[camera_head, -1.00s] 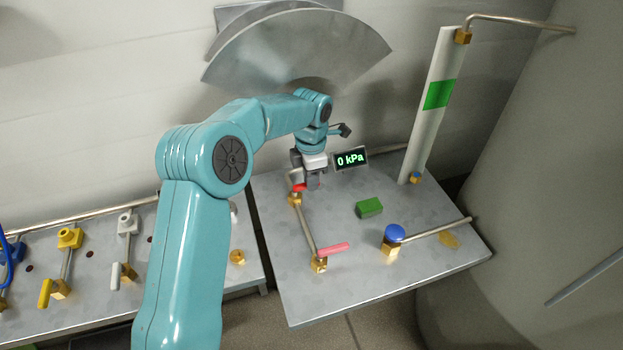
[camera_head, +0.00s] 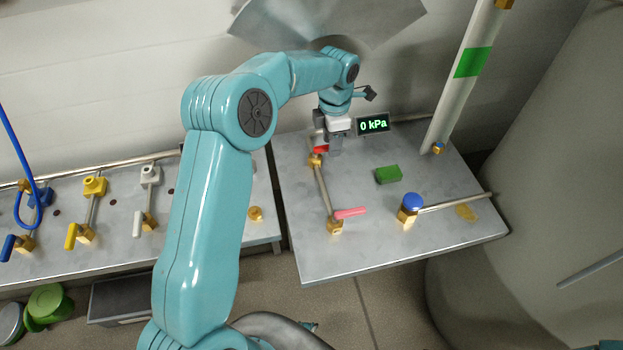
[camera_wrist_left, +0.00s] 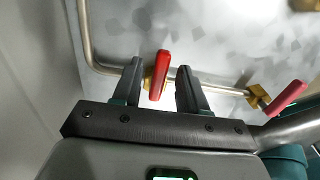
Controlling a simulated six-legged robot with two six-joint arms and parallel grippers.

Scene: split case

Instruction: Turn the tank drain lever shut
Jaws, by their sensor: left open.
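My left gripper (camera_head: 335,146) points down over the back left of the right-hand metal table. It is open, and in the left wrist view its two fingers (camera_wrist_left: 158,88) stand either side of a red lever (camera_wrist_left: 158,72). I cannot tell whether they touch it. In the head view the red lever (camera_head: 320,149) is partly covered by the gripper. It sits on a brass valve (camera_head: 315,160) on a thin pipe. A pink lever (camera_head: 349,212) sits on a second brass valve nearer the front; it also shows in the left wrist view (camera_wrist_left: 289,97). I see no label naming the drain lever.
A green block (camera_head: 388,174), a blue knob (camera_head: 413,202) and a display reading 0 kPa (camera_head: 373,124) are on the right table. A tall gauge tube (camera_head: 458,100) stands behind. A large grey tank (camera_head: 545,150) is at right. Several coloured valves line the left table (camera_head: 110,253).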

